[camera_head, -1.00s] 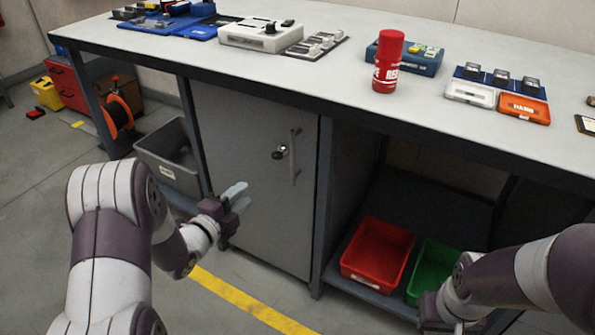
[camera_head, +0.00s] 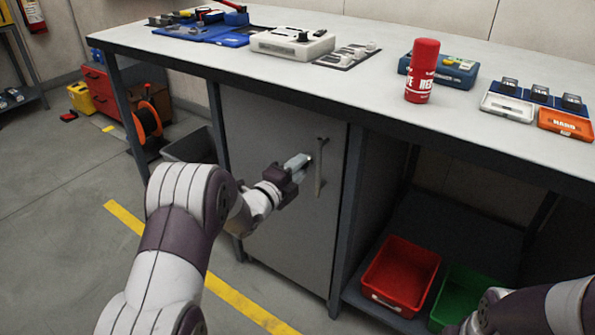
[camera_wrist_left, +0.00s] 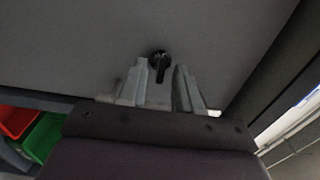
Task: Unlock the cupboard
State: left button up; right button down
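The cupboard (camera_head: 280,225) is a closed grey door under the workbench, with a vertical bar handle (camera_head: 320,170). My left gripper (camera_head: 302,163) is at the upper part of the door, just left of the handle, and covers most of the lock in the head view. In the left wrist view the black key (camera_wrist_left: 160,68) stands in the lock on the door. The two pale fingers of my left gripper (camera_wrist_left: 165,82) are apart, with the key in line with the gap between them. I see no contact with the key. My right gripper is out of view; only its arm shows at the lower right.
The workbench top (camera_head: 370,85) overhangs the door and carries a red can (camera_head: 422,72) and several devices. An open shelf right of the cupboard holds a red bin (camera_head: 400,275) and a green bin (camera_head: 462,297).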

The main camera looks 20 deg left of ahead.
pick_arm(q)
grip_shut()
jog(key=shift+n, duration=0.4)
jog(key=n+p, duration=0.9)
jog(key=n, duration=0.8)
dwell(0.4)
